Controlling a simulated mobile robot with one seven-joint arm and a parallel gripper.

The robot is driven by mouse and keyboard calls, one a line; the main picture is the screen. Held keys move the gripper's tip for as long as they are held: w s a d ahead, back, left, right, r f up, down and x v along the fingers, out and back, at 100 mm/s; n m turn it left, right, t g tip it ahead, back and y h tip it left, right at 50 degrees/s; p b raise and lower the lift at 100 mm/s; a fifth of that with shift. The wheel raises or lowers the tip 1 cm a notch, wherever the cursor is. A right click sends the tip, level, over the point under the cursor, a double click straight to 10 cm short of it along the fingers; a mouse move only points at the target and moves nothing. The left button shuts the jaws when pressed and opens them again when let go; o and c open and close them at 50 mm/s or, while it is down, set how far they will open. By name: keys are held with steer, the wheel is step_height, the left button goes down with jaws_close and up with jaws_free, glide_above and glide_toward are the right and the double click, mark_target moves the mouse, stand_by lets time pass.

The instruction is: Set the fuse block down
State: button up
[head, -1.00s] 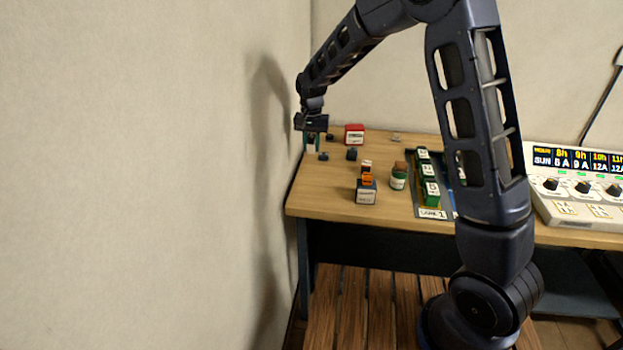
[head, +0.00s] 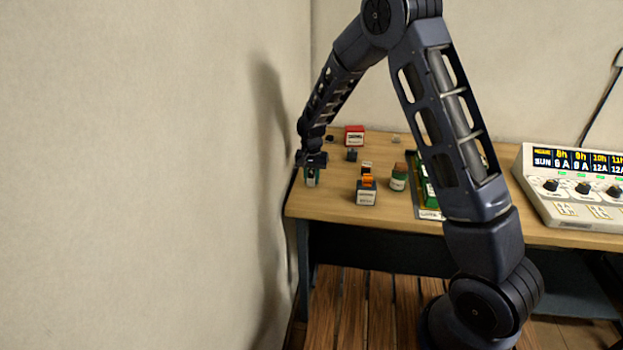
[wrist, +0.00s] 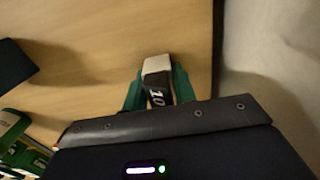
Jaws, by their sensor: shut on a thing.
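The fuse block (wrist: 157,80) is a small block with a white top and a dark face marked "10". In the wrist view it sits between the green fingers of my gripper (wrist: 158,90), which is shut on it. In the head view my gripper (head: 311,178) points down over the left end of the wooden table (head: 335,205), close to the wall. There the block is small and partly hidden by the fingers. I cannot tell whether its underside touches the tabletop.
A red box (head: 354,135) and a small dark block (head: 352,155) stand behind. The wall (wrist: 265,60) is close beside my gripper. A control panel (head: 570,190) is far right.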

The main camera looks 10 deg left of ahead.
steer(key=shift+f, duration=0.2)
steer(key=o, duration=1)
steer(key=shift+o, duration=0.2)
